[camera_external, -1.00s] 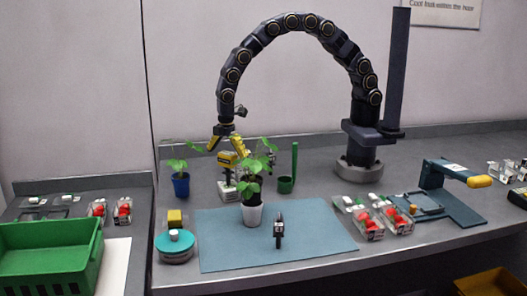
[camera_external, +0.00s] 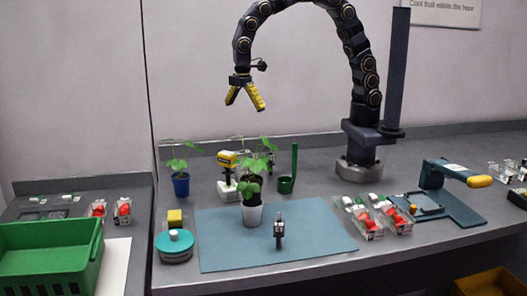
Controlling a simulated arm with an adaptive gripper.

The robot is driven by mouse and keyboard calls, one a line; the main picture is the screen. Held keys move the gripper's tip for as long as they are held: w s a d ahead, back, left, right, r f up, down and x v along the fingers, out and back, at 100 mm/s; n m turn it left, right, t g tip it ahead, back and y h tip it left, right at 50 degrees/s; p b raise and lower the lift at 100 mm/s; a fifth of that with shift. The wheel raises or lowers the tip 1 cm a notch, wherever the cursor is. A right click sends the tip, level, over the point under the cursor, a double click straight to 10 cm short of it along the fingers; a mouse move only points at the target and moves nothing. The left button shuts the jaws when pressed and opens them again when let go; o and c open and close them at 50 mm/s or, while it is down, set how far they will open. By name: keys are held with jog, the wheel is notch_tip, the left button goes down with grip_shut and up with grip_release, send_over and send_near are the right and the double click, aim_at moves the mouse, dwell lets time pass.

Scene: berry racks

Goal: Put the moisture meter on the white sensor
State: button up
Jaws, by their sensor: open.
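The meter appears to rest on the block, but the contact is small and partly hidden by leaves. My gripper (camera_external: 246,106) has yellow fingers spread open and is empty. It hangs in the air well above the meter and slightly to its right, touching nothing.
A blue-potted plant (camera_external: 181,186) is to the left and a green scoop-like holder (camera_external: 286,184) to the right. A dark clip-like tool (camera_external: 279,231) is on the mat. Berry boxes (camera_external: 369,224) lie right.

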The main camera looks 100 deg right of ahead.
jog(key=s+d+r+m, duration=0.1)
jog(key=s+m, duration=0.1)
jog(key=s, duration=0.7)
jog(key=s+d+r+m, duration=0.2)
jog(key=s+m, duration=0.1)
jog(key=s, duration=0.7)
jog(key=s+d+r+m+g, duration=0.1)
jog(key=s+d+r+m, duration=0.1)
jog(key=s, duration=0.8)
jog(key=shift+d+m, duration=0.15)
jog(key=shift+m, duration=0.15)
